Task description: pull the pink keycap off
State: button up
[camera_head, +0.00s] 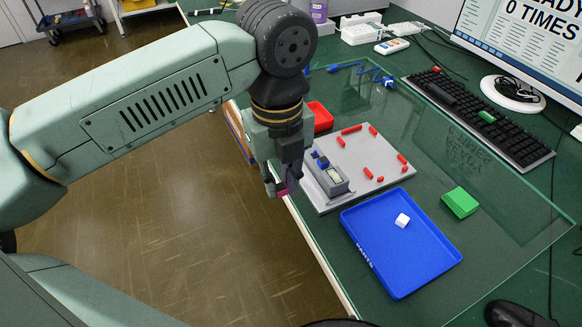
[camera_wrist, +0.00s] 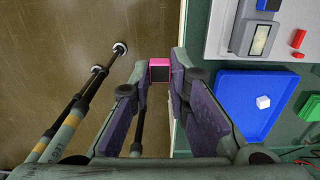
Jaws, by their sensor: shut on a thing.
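My gripper (camera_head: 279,186) is shut on the pink keycap (camera_wrist: 160,65) at its fingertips, as the wrist view shows. In the head view only a small pink patch of the keycap (camera_head: 282,193) shows, at the bottom of the fingers. The gripper is over the left edge of the table, left of the keypad unit (camera_head: 333,183). That unit sits on a grey board (camera_head: 362,160) and has blue parts and a small display window. The keycap is apart from the unit. My fingers hide part of the unit's left side in the head view.
A blue tray (camera_head: 389,276) holds a white keycap (camera_head: 402,220). Several red pieces lie on the grey board. A green block (camera_head: 460,202), a red bin (camera_head: 319,117) and a black keyboard (camera_head: 478,118) stand nearby. The floor lies beyond the table's left edge.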

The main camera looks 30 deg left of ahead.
aim_at(280, 189)
jog(key=shift+s+r, duration=0.2)
jog(key=shift+r, duration=0.3)
jog(key=shift+r+p, duration=1.3)
jog(key=shift+r, duration=0.7)
